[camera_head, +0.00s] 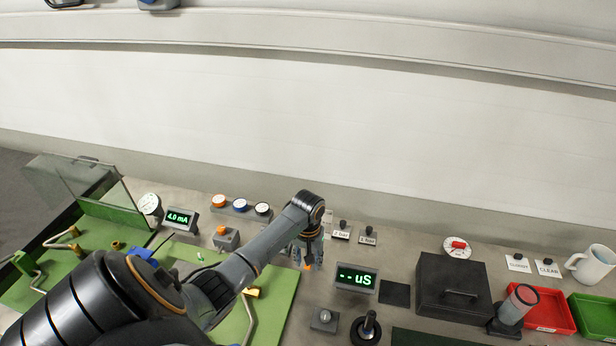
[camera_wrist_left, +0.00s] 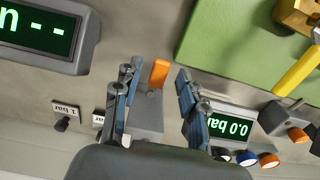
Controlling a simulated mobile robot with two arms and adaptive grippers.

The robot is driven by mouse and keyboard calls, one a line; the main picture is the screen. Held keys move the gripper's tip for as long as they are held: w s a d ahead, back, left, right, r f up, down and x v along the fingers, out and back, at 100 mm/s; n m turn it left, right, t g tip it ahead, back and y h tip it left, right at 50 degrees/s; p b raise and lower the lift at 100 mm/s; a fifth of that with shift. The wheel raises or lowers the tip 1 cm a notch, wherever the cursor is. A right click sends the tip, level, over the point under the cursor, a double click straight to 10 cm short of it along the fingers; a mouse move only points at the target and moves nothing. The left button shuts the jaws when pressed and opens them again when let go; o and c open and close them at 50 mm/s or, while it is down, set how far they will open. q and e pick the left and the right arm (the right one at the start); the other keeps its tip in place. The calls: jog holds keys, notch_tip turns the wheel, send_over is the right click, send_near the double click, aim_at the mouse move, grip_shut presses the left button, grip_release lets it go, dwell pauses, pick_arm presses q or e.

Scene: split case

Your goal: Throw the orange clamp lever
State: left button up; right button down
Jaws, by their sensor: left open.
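The orange clamp lever (camera_wrist_left: 158,74) shows in the left wrist view as an orange end on a grey block. It lies between the fingers of my left gripper (camera_wrist_left: 157,72), which is open, with a gap visible on both sides. In the head view my left gripper (camera_head: 309,250) points down at the bench, just right of the green plate. A small orange patch, seemingly the lever (camera_head: 307,267), shows at its tips. The wrist hides the rest of the lever's mount. My right gripper is in neither view.
A display reading "-- uS" (camera_head: 355,279) stands close right of my left gripper. A green plate (camera_head: 280,285) with a yellow-ended handle lies to the left. Small "2 bar" (camera_head: 341,234) and "1 bar" (camera_head: 367,240) switches stand behind. A dark box (camera_head: 452,283) is farther right.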

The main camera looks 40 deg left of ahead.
pick_arm(q)
grip_shut()
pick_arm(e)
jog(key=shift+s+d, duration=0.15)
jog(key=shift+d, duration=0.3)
